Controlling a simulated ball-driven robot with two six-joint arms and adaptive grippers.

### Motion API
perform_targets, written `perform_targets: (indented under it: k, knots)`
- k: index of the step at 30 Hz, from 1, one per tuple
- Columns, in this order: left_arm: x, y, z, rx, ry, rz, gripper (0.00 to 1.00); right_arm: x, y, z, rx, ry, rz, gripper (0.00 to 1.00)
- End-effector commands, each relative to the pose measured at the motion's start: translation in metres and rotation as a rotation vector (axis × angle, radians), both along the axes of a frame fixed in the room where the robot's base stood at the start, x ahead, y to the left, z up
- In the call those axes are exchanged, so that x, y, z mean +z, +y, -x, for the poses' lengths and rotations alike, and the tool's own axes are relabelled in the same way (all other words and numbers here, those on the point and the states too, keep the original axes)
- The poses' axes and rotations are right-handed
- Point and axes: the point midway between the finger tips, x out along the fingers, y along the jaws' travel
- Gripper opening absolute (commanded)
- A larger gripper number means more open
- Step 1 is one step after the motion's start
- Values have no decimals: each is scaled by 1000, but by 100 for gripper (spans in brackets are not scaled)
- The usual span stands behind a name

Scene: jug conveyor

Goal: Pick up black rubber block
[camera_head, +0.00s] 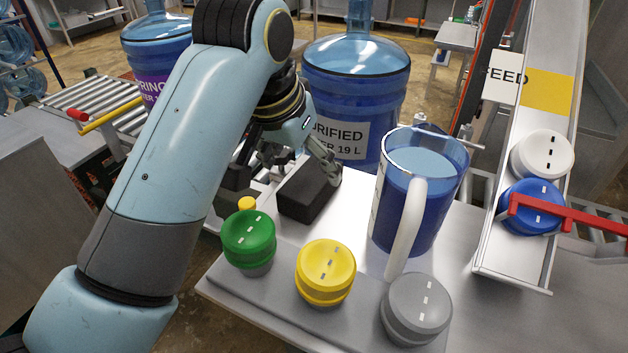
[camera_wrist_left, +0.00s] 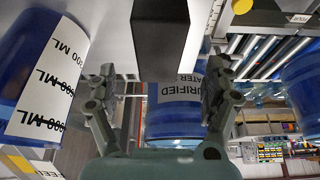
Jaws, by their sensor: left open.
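The black rubber block (camera_head: 305,192) sits on the pale tabletop, just behind the row of caps and left of the clear measuring jug. My left gripper (camera_head: 292,165) is at the block from behind and above, with one finger near the block's right end. In the left wrist view, the block (camera_wrist_left: 160,38) shows at the top centre, between the two spread fingers of my left gripper (camera_wrist_left: 160,85). Gaps show on both sides of it there. The arm and gripper hide part of the block's left side in the head view. My right gripper is not in view.
The jug (camera_head: 425,205) of blue liquid stands close to the block's right. Green (camera_head: 248,238), yellow (camera_head: 325,272) and grey (camera_head: 416,308) caps line the front. Large blue bottles (camera_head: 352,95) stand behind. A sloped chute (camera_head: 512,262) at right holds white and blue caps behind a red bar.

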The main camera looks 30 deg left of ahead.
Motion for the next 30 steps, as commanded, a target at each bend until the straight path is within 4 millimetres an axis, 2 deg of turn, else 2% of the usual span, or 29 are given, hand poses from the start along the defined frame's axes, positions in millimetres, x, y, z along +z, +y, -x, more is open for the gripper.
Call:
perform_targets:
  k: [3,5,15,23,30]
  knots:
    - [-10,0,-4,0,0,-1,85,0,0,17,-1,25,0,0]
    - [-14,0,-5,1,2,0,85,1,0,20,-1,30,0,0]
    - [-55,-2,-24,0,1,0,85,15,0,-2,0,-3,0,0]
    - [-59,-2,-25,1,-1,0,85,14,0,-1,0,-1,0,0]
    - [-59,-2,-25,1,-1,0,53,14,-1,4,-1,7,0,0]
